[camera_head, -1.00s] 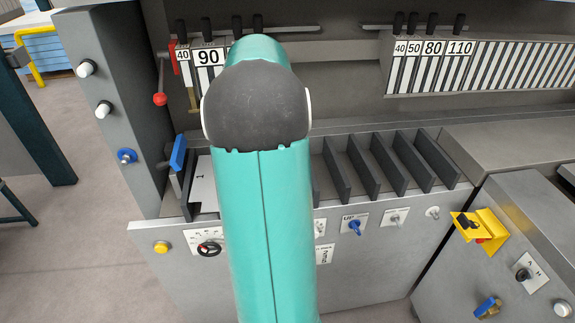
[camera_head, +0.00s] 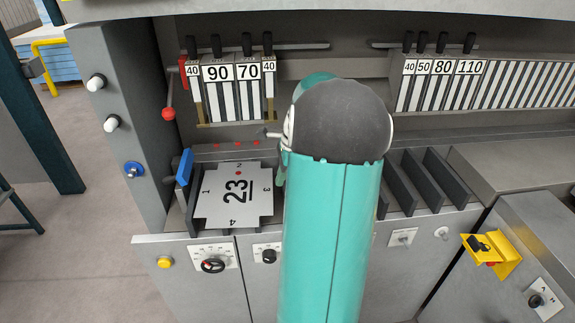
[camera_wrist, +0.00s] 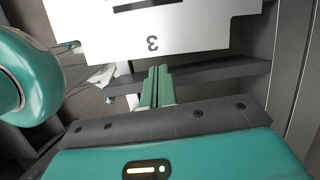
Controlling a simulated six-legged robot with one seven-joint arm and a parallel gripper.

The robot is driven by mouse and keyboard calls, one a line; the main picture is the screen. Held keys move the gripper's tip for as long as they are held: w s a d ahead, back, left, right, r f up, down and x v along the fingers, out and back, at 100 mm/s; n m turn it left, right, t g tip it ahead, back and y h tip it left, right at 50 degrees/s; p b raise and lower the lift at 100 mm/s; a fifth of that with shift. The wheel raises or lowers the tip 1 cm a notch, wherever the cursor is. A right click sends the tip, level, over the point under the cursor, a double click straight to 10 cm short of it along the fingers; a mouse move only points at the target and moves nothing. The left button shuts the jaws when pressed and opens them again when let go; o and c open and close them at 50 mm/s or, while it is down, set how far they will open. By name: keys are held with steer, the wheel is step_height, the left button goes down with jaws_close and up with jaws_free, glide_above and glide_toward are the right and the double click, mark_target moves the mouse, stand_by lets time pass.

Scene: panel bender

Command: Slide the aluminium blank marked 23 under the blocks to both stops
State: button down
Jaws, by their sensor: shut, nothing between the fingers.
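The aluminium blank marked 23 (camera_head: 254,205) lies flat on the machine bed, with notched corners and edges numbered 1 to 4. Its edge marked 3 also shows in the wrist view (camera_wrist: 195,38). The numbered blocks (camera_head: 218,98), reading 40, 90, 70 and 40, hang above and behind the blank. My gripper (camera_wrist: 160,70) is shut and empty, its fingertips close to the edge marked 3; I cannot tell whether they touch it. In the head view my arm hides most of it. Red dots (camera_head: 240,143) line the ledge behind the blank. I cannot tell which parts are the stops.
A blue-faced part (camera_head: 183,167) stands at the bed's left side. Dark upright dividers (camera_head: 420,180) stand to the right of my arm. A second block rack (camera_head: 440,90) hangs at the upper right. Switches and a yellow bracket (camera_head: 490,255) project from the front panels.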

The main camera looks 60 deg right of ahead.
mark_target(268, 188)
steer(key=shift+x, duration=1.6)
steer(key=shift+w+a, duration=0.8)
steer(key=shift+w, duration=0.15)
steer(key=v, duration=1)
